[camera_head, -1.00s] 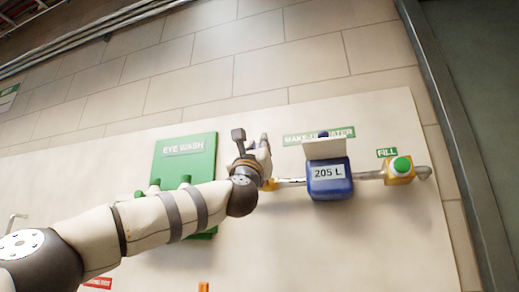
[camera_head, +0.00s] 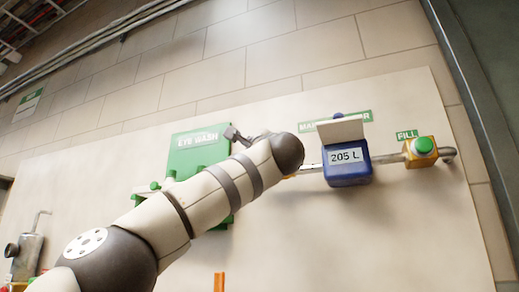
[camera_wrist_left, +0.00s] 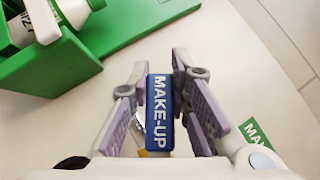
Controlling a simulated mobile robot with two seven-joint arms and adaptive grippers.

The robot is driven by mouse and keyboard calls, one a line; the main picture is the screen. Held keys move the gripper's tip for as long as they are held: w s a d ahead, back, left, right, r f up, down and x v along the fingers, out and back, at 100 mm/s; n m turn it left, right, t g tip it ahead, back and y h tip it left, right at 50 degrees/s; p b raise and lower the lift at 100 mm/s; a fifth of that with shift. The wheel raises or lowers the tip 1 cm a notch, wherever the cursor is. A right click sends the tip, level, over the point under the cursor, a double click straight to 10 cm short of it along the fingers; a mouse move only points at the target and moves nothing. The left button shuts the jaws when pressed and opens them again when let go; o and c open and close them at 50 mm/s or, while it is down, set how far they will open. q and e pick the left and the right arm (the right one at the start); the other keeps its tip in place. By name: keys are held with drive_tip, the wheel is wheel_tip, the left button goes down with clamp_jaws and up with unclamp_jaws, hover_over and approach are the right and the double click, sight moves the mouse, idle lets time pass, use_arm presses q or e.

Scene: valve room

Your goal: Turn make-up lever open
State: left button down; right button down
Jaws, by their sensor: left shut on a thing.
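The make-up lever (camera_wrist_left: 159,112) has a blue handle lettered MAKE-UP. In the left wrist view it lies between the fingers of my left gripper (camera_wrist_left: 160,88), which is shut on it. In the head view the left gripper (camera_head: 243,138) shows only partly beyond my wrist, in front of the eye wash board. The lever is hidden there by my arm. The pipe (camera_head: 389,158) runs right from my wrist, through a blue meter (camera_head: 348,174) reading 205 L. My right gripper is in neither view.
The green eye wash board (camera_head: 190,152) is close behind and left of my gripper. Its green holder (camera_wrist_left: 45,75) with white bottles sits beside the gripper in the wrist view. A yellow box with a green FILL button (camera_head: 423,146) is at the pipe's right.

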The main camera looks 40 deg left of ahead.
use_arm(q)
drive_tip(key=shift+s+a+f+n+g+h, duration=0.15)
drive_tip(key=shift+f+n+g, duration=0.15)
drive_tip(key=shift+n, duration=0.2)
drive_tip(key=shift+w+a+f+n+g+h, duration=0.15)
drive_tip(key=shift+f+n+g, duration=0.15)
drive_tip(key=shift+n, duration=0.2)
drive_tip(key=f+n+g, duration=0.1)
drive_tip(key=f+n+h+p, duration=0.1)
drive_tip(key=f+n+g+h, duration=0.1)
drive_tip(key=shift+s+a+f+n+g+p, duration=0.1)
drive_tip(key=shift+s+a+n+g+p, duration=0.05)
drive_tip(key=shift+a+n+g+p, duration=0.2)
use_arm(e)
drive_tip(key=w+r+t, duration=0.1)
drive_tip(key=w+r, duration=0.1)
drive_tip(key=w, duration=0.1)
drive_tip(key=shift+r, duration=0.1)
use_arm(q)
drive_tip(key=shift+f, duration=0.1)
drive_tip(key=c, duration=1.5)
unclamp_jaws()
drive_tip(key=shift+o, duration=0.2)
drive_tip(key=shift+d, duration=0.15)
